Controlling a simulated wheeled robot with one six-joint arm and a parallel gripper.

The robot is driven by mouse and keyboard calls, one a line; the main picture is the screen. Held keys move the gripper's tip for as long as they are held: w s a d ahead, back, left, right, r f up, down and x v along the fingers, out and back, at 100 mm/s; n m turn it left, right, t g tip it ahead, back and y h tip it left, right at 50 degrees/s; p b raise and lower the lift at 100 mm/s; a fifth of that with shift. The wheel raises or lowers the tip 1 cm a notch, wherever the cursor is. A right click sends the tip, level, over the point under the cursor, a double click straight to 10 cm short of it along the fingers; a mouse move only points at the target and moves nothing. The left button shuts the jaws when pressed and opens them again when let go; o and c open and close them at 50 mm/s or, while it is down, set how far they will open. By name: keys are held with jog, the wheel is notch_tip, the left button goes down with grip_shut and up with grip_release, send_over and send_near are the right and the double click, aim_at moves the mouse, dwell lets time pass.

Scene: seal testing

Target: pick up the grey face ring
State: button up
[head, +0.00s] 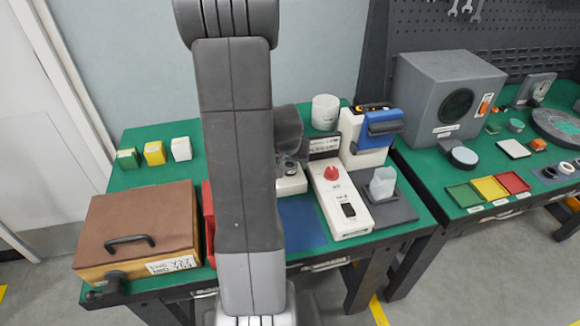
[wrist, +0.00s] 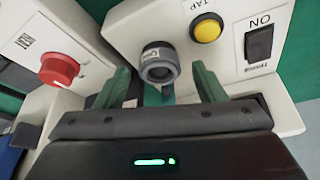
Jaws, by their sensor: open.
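In the wrist view a short grey ring (wrist: 159,72), with a dark hollow middle, sits on the front of a white unit (wrist: 125,25) beside a yellow button (wrist: 206,29). My gripper (wrist: 161,78) is open, with one green finger on each side of the ring and a visible gap to each. The ring appears level with or just past the fingertips; the exact depth is unclear. In the head view my arm hides much of the bench middle, and my fingers cannot be made out there.
A red knob (wrist: 59,68) on a neighbouring white unit lies left of my fingers, and a black switch (wrist: 259,44) lies right. In the head view a brown case (head: 135,225) stands at the bench's left, and a blue-topped device (head: 380,125) stands right of my arm.

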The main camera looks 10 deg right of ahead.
jog(key=c, duration=1.1)
jog(key=shift+r, duration=0.1)
jog(key=shift+c, duration=0.2)
notch_tip(320, 180, up, 14)
jog(key=p, duration=0.3)
